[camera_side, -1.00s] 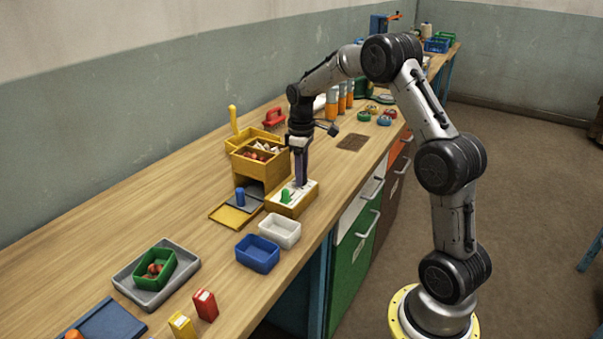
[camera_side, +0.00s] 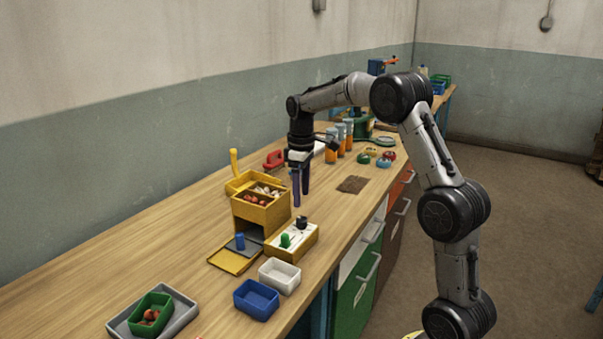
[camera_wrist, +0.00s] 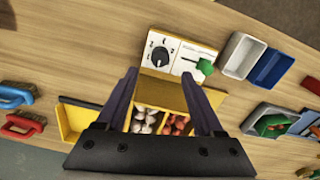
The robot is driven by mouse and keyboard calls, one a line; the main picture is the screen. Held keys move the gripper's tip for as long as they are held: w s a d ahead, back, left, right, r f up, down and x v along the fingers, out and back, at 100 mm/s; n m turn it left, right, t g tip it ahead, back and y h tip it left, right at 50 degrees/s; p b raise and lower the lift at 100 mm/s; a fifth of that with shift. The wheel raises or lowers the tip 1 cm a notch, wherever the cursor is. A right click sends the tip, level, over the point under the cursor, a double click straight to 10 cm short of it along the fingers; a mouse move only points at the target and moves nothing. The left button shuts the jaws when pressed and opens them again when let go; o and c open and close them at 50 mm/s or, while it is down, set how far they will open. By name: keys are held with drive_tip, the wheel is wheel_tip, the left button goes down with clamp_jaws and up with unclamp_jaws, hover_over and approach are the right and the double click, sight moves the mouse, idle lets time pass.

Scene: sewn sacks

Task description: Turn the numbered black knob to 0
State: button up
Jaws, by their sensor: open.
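The black knob (camera_side: 302,222) stands on the white top of a yellow control box (camera_side: 306,246), beside a green handle (camera_side: 285,240). In the wrist view the knob (camera_wrist: 160,56) sits on a white panel ringed by small black marks. The numbers are too small to read, so I cannot tell which one it points at. My gripper (camera_side: 301,198) is open and empty, raised above the bench and apart from the knob. In the wrist view its two fingers (camera_wrist: 160,76) are spread, with the knob beyond their tips.
A yellow bin (camera_side: 262,212) with red and white pieces stands left of the control box, close to my fingers. A white tray (camera_side: 279,275) and a blue tray (camera_side: 256,298) lie in front. A brown mat (camera_side: 353,184) lies to the right with bare bench around it.

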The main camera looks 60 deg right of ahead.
wheel_tip(320, 180, up, 6)
drive_tip(key=shift+a, duration=0.1)
idle(0.5)
drive_tip(key=s+a+r+n+t, duration=0.1)
drive_tip(key=s+a+r+t, duration=0.1)
drive_tip(key=s+a+r, duration=0.5)
drive_tip(key=s+a+r+n+t, duration=0.1)
drive_tip(key=s+a+r, duration=0.2)
drive_tip(key=s+a, duration=0.35)
drive_tip(key=s+a+f+m+t, duration=0.2)
drive_tip(key=s+a+f+m, duration=0.2)
drive_tip(key=s+a+f, duration=0.3)
drive_tip(key=s+f, duration=0.4)
drive_tip(key=shift+s+t, duration=0.3)
drive_tip(key=shift+s, duration=0.05)
